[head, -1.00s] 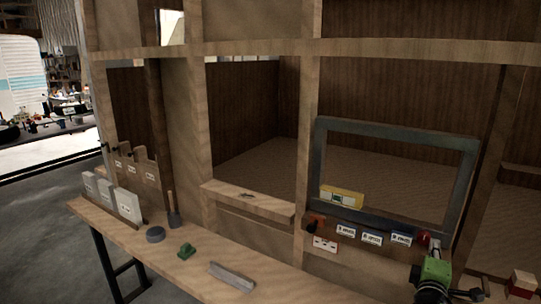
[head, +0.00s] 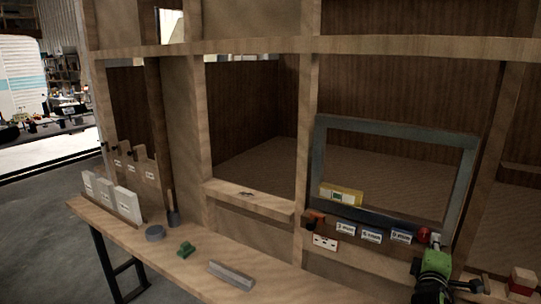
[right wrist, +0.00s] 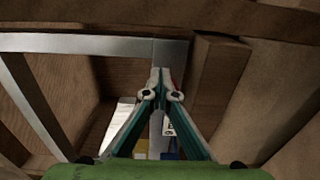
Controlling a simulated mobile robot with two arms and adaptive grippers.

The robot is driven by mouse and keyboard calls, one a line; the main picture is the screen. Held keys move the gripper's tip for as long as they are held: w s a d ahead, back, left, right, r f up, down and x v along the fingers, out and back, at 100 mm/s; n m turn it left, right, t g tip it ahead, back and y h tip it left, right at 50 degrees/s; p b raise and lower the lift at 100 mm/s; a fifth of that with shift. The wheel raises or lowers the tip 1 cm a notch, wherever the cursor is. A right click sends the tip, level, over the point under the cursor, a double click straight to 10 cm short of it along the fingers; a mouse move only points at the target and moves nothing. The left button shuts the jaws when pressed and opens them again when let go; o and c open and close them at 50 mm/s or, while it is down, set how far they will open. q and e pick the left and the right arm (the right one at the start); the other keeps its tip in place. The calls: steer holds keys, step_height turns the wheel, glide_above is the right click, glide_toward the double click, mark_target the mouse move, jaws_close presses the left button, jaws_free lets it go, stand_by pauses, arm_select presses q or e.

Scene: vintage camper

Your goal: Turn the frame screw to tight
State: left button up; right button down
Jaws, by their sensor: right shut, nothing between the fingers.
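The grey window frame (head: 320,150) stands upright in the camper wall opening. A small red knob (head: 424,234) sits at its lower right corner; it may be the frame screw, but its setting is too small to read. My right gripper (head: 417,243) is at this corner, close by the knob, with its green body just below. In the right wrist view, its two fingers (right wrist: 160,74) meet at the tips, shut and empty, in front of the frame corner (right wrist: 170,50). A bit of red shows behind the right fingertip. I cannot tell whether the tips touch the knob. My left gripper is out of view.
A yellow level (head: 341,195) rests on the frame's lower edge. Several white labels (head: 371,236) and an orange-black tool (head: 315,218) are on the rail below. The bench (head: 205,268) holds a grey bar (head: 231,275) and a green block (head: 186,249). A red block (head: 522,279) is at far right.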

steer(key=shift+a+f, duration=0.15)
steer(key=shift+f, duration=0.35)
steer(key=shift+f+b, duration=0.35)
steer(key=shift+b, duration=0.15)
steer(key=shift+a+f+b, duration=0.1)
steer(key=shift+f+b, duration=0.35)
steer(key=shift+f, duration=0.1)
steer(key=shift+w, duration=0.1)
steer(key=shift+d+f, duration=0.15)
steer(key=shift+d, duration=0.05)
steer(key=p+v, duration=0.2)
steer(key=v, duration=0.4)
steer(key=shift+s+d, duration=0.15)
steer(key=shift+s, duration=0.05)
